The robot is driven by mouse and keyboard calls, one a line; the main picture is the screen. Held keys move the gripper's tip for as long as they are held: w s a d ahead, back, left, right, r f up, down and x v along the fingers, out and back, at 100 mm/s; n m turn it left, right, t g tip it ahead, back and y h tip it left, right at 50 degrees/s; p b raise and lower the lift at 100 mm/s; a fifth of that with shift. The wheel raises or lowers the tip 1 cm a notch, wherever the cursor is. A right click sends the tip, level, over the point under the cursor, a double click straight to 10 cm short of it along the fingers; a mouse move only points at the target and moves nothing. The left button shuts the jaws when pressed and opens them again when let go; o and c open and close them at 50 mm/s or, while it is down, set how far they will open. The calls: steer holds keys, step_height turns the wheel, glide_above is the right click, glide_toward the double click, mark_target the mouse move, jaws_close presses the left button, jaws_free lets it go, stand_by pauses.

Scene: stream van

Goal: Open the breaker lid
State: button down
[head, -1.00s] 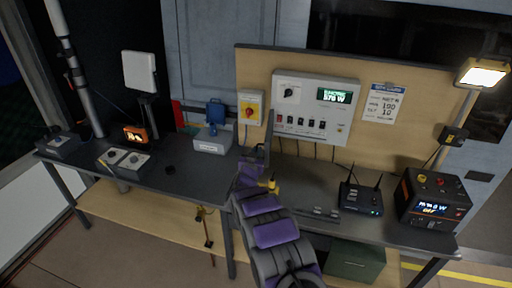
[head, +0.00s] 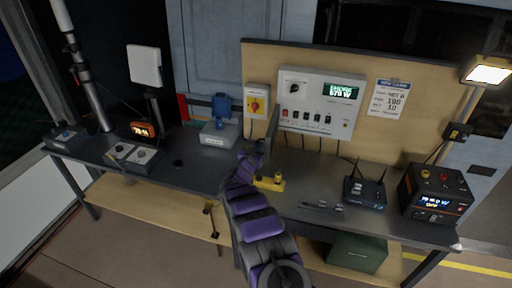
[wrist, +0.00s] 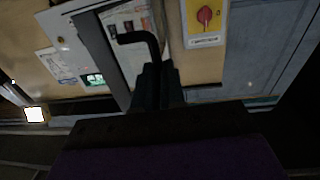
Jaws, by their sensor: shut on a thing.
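The grey breaker panel (head: 318,103) is on the plywood board, with a row of dark switches and a green display. A thin dark plate, seemingly the breaker lid (head: 272,122), stands out from the panel's left side, nearly edge-on. The breaker row shows uncovered beside it. In the wrist view the lid (wrist: 99,50) is a dark slab beside the switches (wrist: 130,27). My gripper (head: 260,147) is at the lid's lower end. In the wrist view my gripper (wrist: 158,75) is shut on a bent black handle (wrist: 140,38). The handle's attachment to the lid is partly hidden.
A yellow isolator with a red knob (head: 256,104) is just left of the lid. A blue-topped grey box (head: 218,132) stands left on the bench.

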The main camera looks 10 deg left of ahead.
steer(key=c, duration=1.3)
jaws_free()
steer(key=shift+w, duration=0.2)
steer(key=shift+o, duration=0.5)
steer(key=shift+s+a, duration=0.1)
steer(key=shift+a, duration=0.05)
steer(key=shift+s, duration=0.15)
steer(key=v, duration=1.7)
steer(key=shift+p, duration=0.3)
steer(key=shift+a, duration=0.1)
